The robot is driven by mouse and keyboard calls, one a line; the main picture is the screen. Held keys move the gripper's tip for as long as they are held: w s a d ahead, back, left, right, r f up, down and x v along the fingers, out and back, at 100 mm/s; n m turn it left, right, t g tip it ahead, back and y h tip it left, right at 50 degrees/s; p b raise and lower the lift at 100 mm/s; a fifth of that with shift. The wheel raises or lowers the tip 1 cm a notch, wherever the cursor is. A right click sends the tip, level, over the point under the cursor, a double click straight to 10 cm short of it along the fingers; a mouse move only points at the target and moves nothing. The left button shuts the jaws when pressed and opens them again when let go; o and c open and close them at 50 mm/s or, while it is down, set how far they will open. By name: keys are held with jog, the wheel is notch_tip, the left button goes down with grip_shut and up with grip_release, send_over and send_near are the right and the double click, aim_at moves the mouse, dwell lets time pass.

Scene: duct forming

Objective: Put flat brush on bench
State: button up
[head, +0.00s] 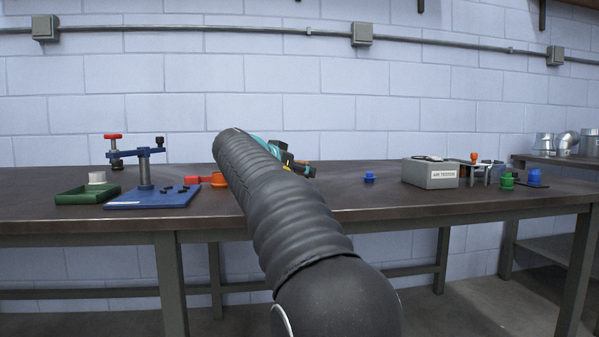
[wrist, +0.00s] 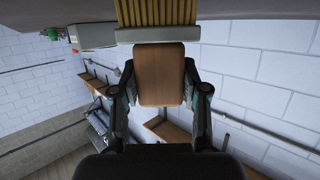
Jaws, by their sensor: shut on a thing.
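The flat brush (wrist: 160,75) shows in the wrist view with a brown wooden handle, a pale grey ferrule and yellow bristles at the top edge. My gripper (wrist: 158,82) is shut on the handle, with one finger at each side. In the head view my gripper (head: 290,160) is partly hidden behind my arm, above the bench, and the brush cannot be made out clearly. The bench (head: 350,208) is a long dark top on grey legs. I cannot tell whether the bristles touch it.
A blue clamp fixture (head: 145,195) and a green tray (head: 88,195) stand at the left. A small blue part (head: 369,177), a grey tester box (head: 430,174) and a green part (head: 507,181) stand to the right. Bare bench top shows along the front.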

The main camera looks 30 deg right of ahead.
jog(key=shift+f, duration=0.8)
jog(key=o, duration=1.2)
jog(key=shift+w+f, duration=0.1)
jog(key=shift+f, duration=0.1)
jog(key=shift+c, duration=0.2)
jog(key=shift+r, duration=0.4)
jog(key=r+v, duration=0.1)
jog(key=v, duration=1.1)
jog(key=shift+r+p, duration=0.2)
jog(key=shift+p, duration=0.1)
